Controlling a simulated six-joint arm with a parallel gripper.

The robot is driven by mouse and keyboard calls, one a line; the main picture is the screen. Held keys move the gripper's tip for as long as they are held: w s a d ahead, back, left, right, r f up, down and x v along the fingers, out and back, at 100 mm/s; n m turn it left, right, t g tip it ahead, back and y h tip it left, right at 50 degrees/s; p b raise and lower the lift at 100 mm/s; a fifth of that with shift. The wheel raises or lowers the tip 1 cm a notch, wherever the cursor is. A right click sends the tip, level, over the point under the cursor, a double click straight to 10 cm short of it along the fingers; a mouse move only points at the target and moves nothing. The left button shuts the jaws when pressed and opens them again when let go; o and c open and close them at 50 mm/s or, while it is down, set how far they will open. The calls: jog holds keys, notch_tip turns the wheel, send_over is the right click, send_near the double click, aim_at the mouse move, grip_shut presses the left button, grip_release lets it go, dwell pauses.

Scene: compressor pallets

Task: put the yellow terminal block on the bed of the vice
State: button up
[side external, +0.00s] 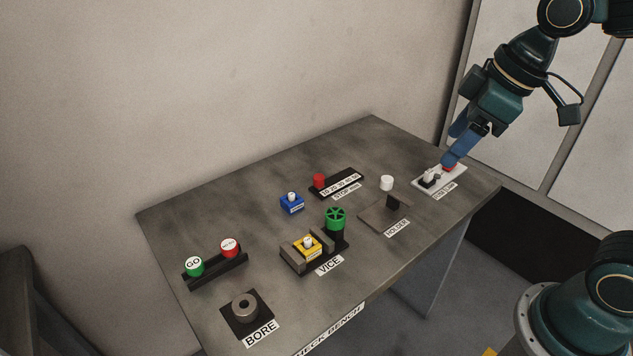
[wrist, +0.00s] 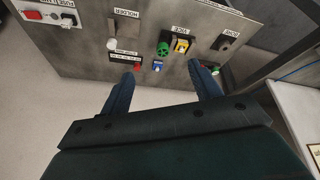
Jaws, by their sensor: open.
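The yellow terminal block (side external: 308,245) sits in the vice (side external: 291,259), between its grey jaws, with a small white knob on top. In the wrist view the yellow block (wrist: 182,46) shows beside the green handwheel (wrist: 164,48) of the vice. Whether it rests flat on the bed is too small to tell. My gripper (side external: 448,163) is at the right in the side view, in line with the white fuse plate. The wrist view shows my gripper (wrist: 164,72) with its blue fingers wide apart, nothing between them, and the bench some distance away.
A blue block (side external: 292,203) and a red-knobbed scale strip (side external: 337,184) lie behind the vice. A white cylinder (side external: 387,183), the holder (side external: 378,215) and the fuse plate (side external: 453,181) are to the right. GO and red buttons (side external: 216,270) and the bore block (side external: 238,321) are left.

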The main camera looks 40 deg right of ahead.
jog(key=s+d+m+t+h, duration=0.1)
jog(key=s+d+m, duration=0.2)
jog(key=s, duration=0.6)
jog(key=shift+m, duration=1.2)
